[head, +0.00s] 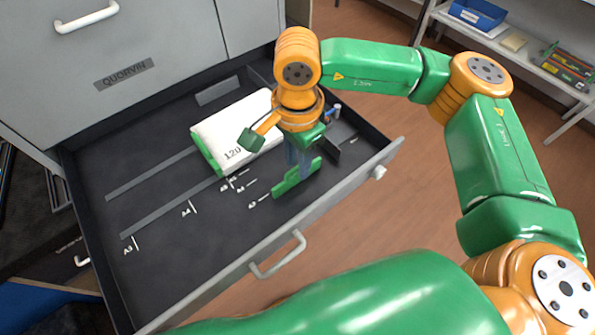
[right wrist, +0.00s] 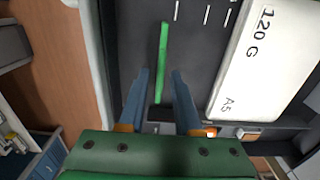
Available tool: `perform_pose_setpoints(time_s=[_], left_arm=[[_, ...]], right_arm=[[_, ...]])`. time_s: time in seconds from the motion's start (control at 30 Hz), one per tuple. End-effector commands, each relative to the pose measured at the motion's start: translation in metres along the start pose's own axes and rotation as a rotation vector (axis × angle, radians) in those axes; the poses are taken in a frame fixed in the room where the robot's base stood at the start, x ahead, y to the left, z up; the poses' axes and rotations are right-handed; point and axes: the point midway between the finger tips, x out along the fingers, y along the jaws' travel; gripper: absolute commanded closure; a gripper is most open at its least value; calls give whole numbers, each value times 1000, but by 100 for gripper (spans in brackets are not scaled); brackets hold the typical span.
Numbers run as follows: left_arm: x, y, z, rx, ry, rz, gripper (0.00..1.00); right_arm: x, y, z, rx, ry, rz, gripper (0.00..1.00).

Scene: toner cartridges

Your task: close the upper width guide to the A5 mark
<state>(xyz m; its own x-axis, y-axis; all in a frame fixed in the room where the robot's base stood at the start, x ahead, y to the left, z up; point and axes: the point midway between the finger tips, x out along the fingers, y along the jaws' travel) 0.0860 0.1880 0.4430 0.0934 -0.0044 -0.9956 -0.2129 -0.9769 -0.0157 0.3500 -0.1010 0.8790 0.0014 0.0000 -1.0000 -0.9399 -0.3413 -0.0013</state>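A green guide plate (head: 297,178) stands in the open drawer, on the front side of the paper stack, beside short A3, A4 and A5 marks (head: 243,184). It also shows in the right wrist view (right wrist: 163,60), apart from the stack. My right gripper (head: 300,166) points down over this plate. In the right wrist view its two blue-grey fingers (right wrist: 160,76) are open, one on each side of the plate, with gaps visible. A second green guide (head: 204,156) stands against the stack's left end. I cannot tell by label which guide is the upper one. My left gripper is not in view.
A white paper stack (head: 238,128) marked 120 G lies in the drawer (head: 160,266); A5 is printed on it in the wrist view. Slots and A3, A4 marks lie on the bare left floor. The cabinet (head: 150,40) rises behind; a shelf (head: 520,50) stands at far right.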

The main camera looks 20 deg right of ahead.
Motion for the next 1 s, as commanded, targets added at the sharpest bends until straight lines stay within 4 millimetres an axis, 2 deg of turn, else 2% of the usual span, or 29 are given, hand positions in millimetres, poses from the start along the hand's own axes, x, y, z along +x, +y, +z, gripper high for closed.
perform_pose_setpoints(time_s=[0.03, 0.1, 0.17, 0.37, 1.0], left_arm=[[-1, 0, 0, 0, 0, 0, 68], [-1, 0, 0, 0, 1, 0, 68], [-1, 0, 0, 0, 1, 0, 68], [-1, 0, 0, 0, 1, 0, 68], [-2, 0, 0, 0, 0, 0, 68]], right_arm=[[-1, 0, 0, 0, 0, 0, 68], [-1, 0, 0, 0, 0, 0, 86], [-1, 0, 0, 0, 0, 0, 100], [-1, -1, 0, 0, 0, 0, 100], [-2, -46, 1, 1, -1, -1, 100]])
